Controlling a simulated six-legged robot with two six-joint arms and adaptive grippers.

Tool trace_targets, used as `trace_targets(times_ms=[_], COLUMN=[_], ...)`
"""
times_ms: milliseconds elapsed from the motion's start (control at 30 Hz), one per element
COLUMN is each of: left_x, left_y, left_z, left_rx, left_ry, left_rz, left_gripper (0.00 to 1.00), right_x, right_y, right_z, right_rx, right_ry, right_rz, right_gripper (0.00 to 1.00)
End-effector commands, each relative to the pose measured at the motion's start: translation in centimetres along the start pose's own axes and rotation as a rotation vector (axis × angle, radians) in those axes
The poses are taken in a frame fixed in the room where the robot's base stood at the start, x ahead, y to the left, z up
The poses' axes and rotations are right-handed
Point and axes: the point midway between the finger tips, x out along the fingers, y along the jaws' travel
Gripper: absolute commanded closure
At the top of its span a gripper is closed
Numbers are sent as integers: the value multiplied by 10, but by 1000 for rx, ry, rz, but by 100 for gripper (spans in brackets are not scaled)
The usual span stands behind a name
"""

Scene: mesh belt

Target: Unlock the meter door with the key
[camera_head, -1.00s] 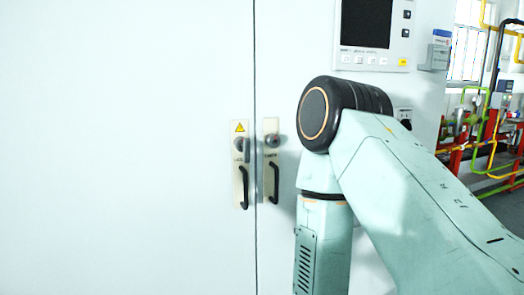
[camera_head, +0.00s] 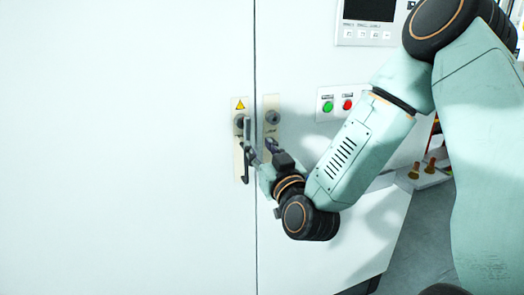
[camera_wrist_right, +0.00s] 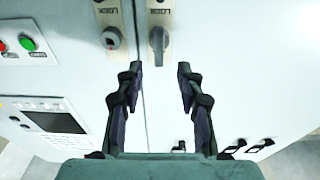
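The white meter door (camera_head: 150,150) meets a second panel at a vertical seam. Left of the seam is a plate with a yellow warning triangle and a round lock (camera_head: 238,121); right of it is a plate with another lock (camera_head: 272,117). In the right wrist view a grey key-like piece (camera_wrist_right: 158,42) stands in the lock of the right-hand plate; I cannot tell if it is a separate key. My right gripper (camera_head: 258,138) is open and empty, its fingertips (camera_wrist_right: 159,68) apart, just short of this piece. My left gripper is out of view.
A dark handle (camera_head: 246,174) hangs below the left plate's lock. A green and red button panel (camera_head: 338,104) and a screen (camera_head: 368,10) are on the cabinet to the right. The broad left panel is clear.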

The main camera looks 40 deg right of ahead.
Motion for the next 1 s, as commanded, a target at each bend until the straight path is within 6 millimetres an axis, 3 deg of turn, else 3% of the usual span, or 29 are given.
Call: trace_targets(times_ms=[1000], left_x=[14], left_y=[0], left_z=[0], left_rx=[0], left_ry=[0], left_rz=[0], left_gripper=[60], right_x=[84], right_y=[0], right_z=[1], right_rx=[1], right_ry=[-1], right_rz=[-1], right_gripper=[62])
